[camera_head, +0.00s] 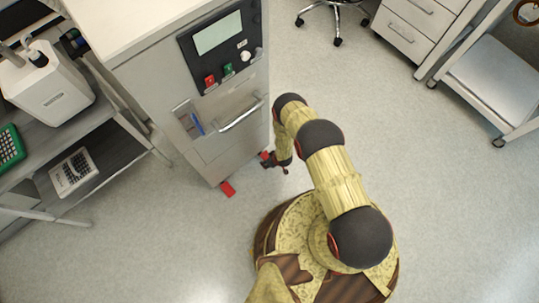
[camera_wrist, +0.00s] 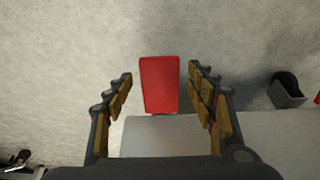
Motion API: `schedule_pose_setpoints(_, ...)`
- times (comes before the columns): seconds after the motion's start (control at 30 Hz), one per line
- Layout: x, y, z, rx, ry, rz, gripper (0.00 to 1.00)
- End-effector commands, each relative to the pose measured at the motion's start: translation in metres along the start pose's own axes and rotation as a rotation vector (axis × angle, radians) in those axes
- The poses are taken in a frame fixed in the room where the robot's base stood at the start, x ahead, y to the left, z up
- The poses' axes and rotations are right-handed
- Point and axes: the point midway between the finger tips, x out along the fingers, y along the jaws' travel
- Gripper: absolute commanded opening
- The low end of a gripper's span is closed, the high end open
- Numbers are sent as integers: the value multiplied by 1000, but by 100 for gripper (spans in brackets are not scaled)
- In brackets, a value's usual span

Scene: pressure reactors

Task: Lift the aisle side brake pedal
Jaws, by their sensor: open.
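Two red brake pedals stick out low at the base of the grey cabinet: a front pedal (camera_head: 227,189) at its near corner and another pedal (camera_head: 265,155) on its right side, partly hidden by my gripper (camera_head: 277,165). In the wrist view a red pedal (camera_wrist: 160,88) lies between the spread fingers of my gripper (camera_wrist: 160,72), with a gap on each side. The fingers are open and hold nothing. The pedal looks flat, and its height against the fingers is hard to tell. The pictures do not mark which pedal is the aisle side one.
The cabinet (camera_head: 235,155) has a handle (camera_head: 240,115) above the pedals. A black caster (camera_wrist: 286,90) and a sliver of red show at right in the wrist view. A shelf rack (camera_head: 110,150) stands at left. The floor (camera_head: 400,150) at right is clear.

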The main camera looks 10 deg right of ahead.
Motion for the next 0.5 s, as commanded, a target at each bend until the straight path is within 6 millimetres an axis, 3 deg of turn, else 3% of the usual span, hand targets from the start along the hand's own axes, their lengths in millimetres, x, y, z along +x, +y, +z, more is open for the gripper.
schedule_pose_setpoints(0.13,0,0,0,0,0,0,56)
schedule_pose_setpoints(0.5,0,0,0,0,-1,0,34)
